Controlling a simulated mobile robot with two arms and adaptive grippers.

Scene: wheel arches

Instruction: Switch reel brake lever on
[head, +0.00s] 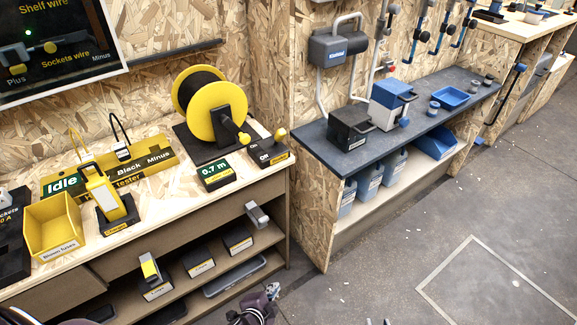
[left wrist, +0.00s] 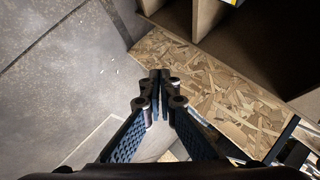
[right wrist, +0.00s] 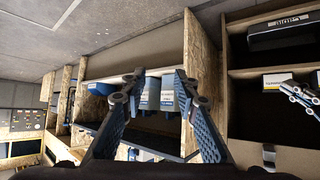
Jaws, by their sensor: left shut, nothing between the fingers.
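The yellow cable reel (head: 214,108) stands on the left bench on a black stand. To its right is a small black box with an On/Off label (head: 268,152), with a yellow-knobbed lever (head: 279,135) standing up from it. I take this for the brake lever; its exact setting is too small to read. My left gripper (head: 270,292) is low in front of the bench, well below the lever. In the left wrist view its fingers (left wrist: 160,76) are together and empty. My right gripper (right wrist: 158,86) is open and empty in the right wrist view, with blue containers beyond it.
A "0.7 m" display box (head: 215,174) sits left of the lever box. The tester board (head: 140,165), yellow bin (head: 53,226) and yellow-black tool (head: 104,193) share the bench. The dark bench (head: 310,145) stands to the right. Open floor lies in front.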

